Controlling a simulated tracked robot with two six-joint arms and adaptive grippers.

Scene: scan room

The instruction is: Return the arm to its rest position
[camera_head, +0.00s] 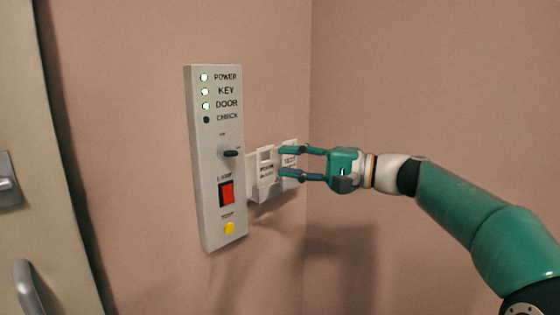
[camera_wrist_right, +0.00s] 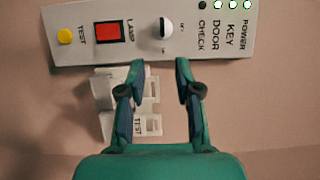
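My right arm comes in from the right in the head view. Its green gripper (camera_head: 285,162) is open, with two fingers apart and nothing between them. The fingertips point left, in front of the white holder beside the control panel (camera_head: 213,215). In the right wrist view the open gripper (camera_wrist_right: 160,66) shows with its fingertips near the lower edge of the panel (camera_wrist_right: 75,17), just below the knob (camera_wrist_right: 165,29). I cannot tell whether they touch anything. My left gripper is not in view.
The panel has a dark-tipped knob (camera_head: 231,153), a red switch (camera_head: 227,193) and a yellow button (camera_head: 229,228). POWER, KEY and DOOR lamps are lit; CHECK is dark. The white holder (camera_head: 265,192) sticks out from the wall. A door handle (camera_head: 28,285) is at left.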

